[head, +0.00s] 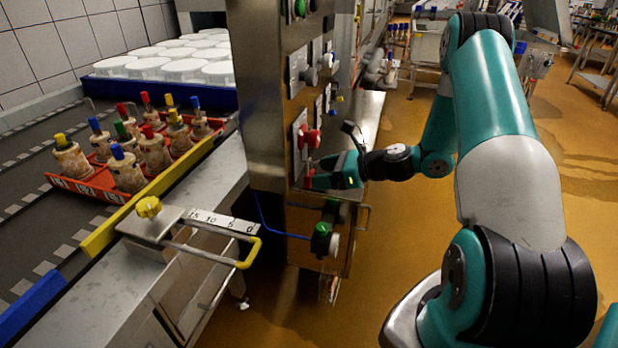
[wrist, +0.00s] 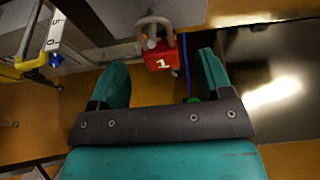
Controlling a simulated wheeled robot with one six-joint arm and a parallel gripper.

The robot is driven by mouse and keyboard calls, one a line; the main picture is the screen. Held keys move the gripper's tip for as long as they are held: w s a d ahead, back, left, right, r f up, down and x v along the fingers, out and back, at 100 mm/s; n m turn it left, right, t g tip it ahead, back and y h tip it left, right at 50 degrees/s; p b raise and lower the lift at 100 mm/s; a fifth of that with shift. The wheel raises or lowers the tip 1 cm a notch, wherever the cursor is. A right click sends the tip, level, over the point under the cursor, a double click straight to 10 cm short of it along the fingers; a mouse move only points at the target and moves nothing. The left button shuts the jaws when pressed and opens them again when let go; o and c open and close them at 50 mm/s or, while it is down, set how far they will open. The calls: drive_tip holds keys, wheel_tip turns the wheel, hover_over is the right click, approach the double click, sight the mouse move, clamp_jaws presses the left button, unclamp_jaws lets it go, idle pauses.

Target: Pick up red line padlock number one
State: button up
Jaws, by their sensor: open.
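The red padlock (wrist: 164,58) with a white number 1 shows in the wrist view. Its grey shackle (wrist: 155,24) is at the top of that picture. My gripper (wrist: 162,72) is open and empty, with one green finger to each side of the padlock's line and the padlock just beyond the fingertips. In the head view my gripper (head: 328,174) is at the steel control cabinet's face. A small red part of the padlock (head: 309,180) shows beside the fingers there; the rest is hard to make out.
The steel cabinet (head: 263,95) carries a red knob (head: 309,138) just above my gripper and a green knob (head: 322,240) below. A yellow-ended rail (head: 243,262) with a number scale juts out at left.

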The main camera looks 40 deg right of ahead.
sight(309, 172)
drive_tip(key=shift+x, duration=1.35)
drive_tip(key=c, duration=1)
drive_tip(key=shift+c, duration=0.2)
drive_tip(key=shift+r, duration=0.15)
